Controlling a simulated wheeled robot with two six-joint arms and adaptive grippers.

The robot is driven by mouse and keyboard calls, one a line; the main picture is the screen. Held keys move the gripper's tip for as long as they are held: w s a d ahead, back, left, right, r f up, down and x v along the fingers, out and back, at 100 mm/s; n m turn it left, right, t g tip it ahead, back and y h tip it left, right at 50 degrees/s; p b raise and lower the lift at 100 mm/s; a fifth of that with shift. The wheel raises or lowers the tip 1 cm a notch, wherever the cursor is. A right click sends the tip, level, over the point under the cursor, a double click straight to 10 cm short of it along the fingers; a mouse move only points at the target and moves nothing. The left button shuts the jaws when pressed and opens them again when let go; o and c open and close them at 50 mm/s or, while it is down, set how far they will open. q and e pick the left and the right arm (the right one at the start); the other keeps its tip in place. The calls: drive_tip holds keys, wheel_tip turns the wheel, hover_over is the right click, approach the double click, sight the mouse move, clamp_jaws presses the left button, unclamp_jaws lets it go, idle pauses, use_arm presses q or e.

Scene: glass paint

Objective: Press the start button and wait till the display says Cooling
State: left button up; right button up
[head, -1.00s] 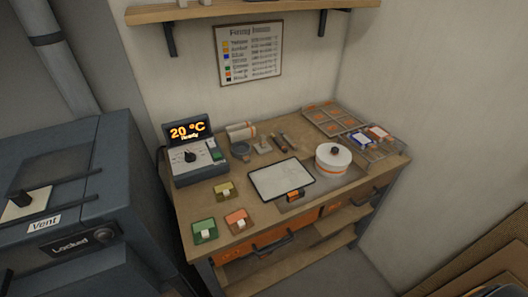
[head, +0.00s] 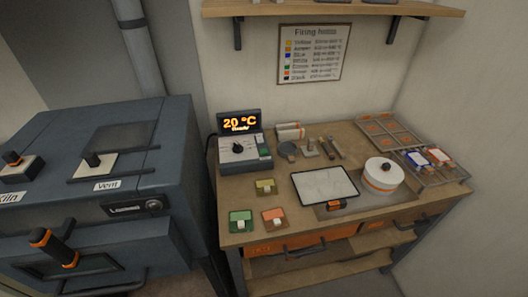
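The control box (head: 244,154) stands at the back left of the workbench. Its display (head: 239,122) shows "20 °C" in orange, with a smaller word below that is too blurred to read surely. A black knob (head: 238,148) sits on the box's sloped face. A green button (head: 264,153) is at the right of that face; I cannot tell whether it is pressed in. Neither of my grippers is in view.
The dark kiln (head: 60,170) fills the left, with a "Vent" label (head: 107,185) and an orange-black handle (head: 50,246). A chart (head: 313,54) hangs behind.

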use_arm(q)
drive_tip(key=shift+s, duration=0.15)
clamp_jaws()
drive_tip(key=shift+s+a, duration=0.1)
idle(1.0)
